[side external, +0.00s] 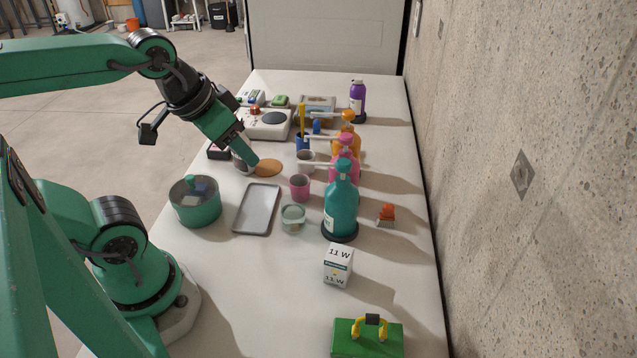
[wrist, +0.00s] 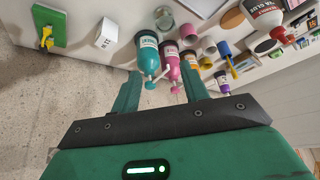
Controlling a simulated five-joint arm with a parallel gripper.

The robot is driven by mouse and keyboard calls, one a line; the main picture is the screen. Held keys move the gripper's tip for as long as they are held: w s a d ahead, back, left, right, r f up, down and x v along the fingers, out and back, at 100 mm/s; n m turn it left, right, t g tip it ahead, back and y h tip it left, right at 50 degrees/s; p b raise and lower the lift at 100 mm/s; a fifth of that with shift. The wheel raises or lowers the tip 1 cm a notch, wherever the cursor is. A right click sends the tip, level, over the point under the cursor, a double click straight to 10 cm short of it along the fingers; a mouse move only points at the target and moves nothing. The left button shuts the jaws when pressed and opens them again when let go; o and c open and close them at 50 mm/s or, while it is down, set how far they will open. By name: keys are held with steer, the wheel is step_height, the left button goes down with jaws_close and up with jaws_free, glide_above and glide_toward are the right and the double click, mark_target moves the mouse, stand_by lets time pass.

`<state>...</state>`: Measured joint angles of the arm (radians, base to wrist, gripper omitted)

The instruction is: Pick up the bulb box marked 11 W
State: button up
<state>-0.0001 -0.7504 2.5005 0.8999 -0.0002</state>
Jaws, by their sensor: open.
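The bulb box (side external: 338,266) is a small white carton printed 11 W on its top and front face. It stands on the table in the side view, in front of the teal bottle. A white box (wrist: 107,33) at the upper left of the wrist view, between the green case and the teal bottle, appears to be the same carton; its print is too small to read there. My gripper (side external: 252,162) is over the far left part of the table, well away from the box. In the wrist view its two fingers (wrist: 162,92) are apart with nothing between them.
A teal pump bottle (side external: 340,212) stands just behind the box, with pink and orange bottles beyond. A green case (side external: 368,340) with a yellow handle lies nearer. A grey tray (side external: 257,210) and green pot (side external: 195,205) are left. Table left of the box is clear; a concrete wall is right.

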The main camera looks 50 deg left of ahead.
steer(key=o, duration=0.5)
steer(key=shift+w, duration=0.1)
steer(key=n+g, duration=0.5)
steer(key=n, duration=0.1)
glide_above(338, 254)
step_height(338, 254, down, 15)
steer(key=shift+a+r, duration=0.15)
steer(key=shift+r, duration=0.05)
steer(key=shift+d+f+g, duration=0.2)
steer(key=shift+f+g, duration=0.1)
steer(key=shift+f, duration=0.05)
steer(key=shift+f, duration=1.3)
